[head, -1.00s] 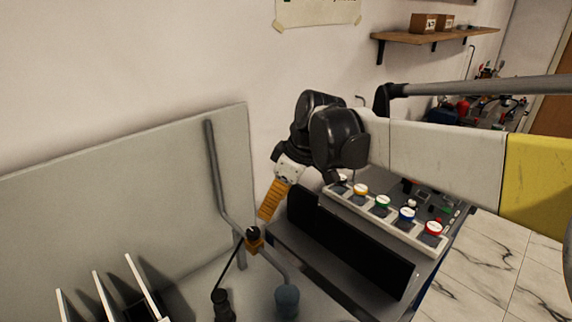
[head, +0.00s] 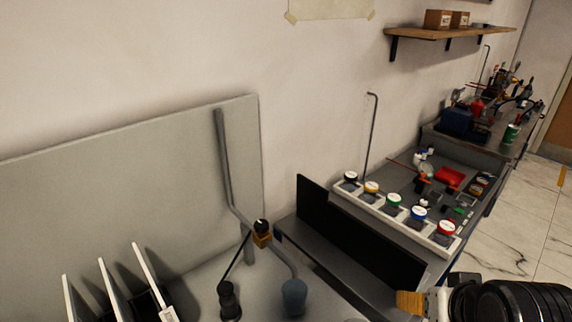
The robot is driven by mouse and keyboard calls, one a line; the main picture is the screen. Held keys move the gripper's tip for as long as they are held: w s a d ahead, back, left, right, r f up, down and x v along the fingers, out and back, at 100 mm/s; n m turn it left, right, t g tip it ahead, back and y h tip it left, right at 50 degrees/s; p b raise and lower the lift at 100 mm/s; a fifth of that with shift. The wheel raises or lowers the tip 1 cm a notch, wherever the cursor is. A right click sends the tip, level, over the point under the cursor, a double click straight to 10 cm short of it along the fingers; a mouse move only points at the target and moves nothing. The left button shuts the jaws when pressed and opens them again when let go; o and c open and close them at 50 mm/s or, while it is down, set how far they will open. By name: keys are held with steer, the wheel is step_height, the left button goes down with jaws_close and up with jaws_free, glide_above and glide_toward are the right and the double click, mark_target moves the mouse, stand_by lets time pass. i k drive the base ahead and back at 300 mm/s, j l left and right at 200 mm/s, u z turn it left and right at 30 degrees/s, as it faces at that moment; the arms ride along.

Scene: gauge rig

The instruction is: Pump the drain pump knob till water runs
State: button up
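A grey pipe (head: 223,160) runs down the light panel and bends toward a blue-grey cup (head: 294,298). I cannot tell which of these is the drain pump knob. No running water is visible.
White upright plates (head: 115,285) stand at the lower left. A black upright board (head: 355,236) and a strip of coloured-cap jars (head: 393,203) stand right of the pipe. A cluttered bench (head: 455,140) lies farther back. Marble floor is free at the right.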

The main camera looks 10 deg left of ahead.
mark_target(225, 288)
steer(key=u, duration=1.45)
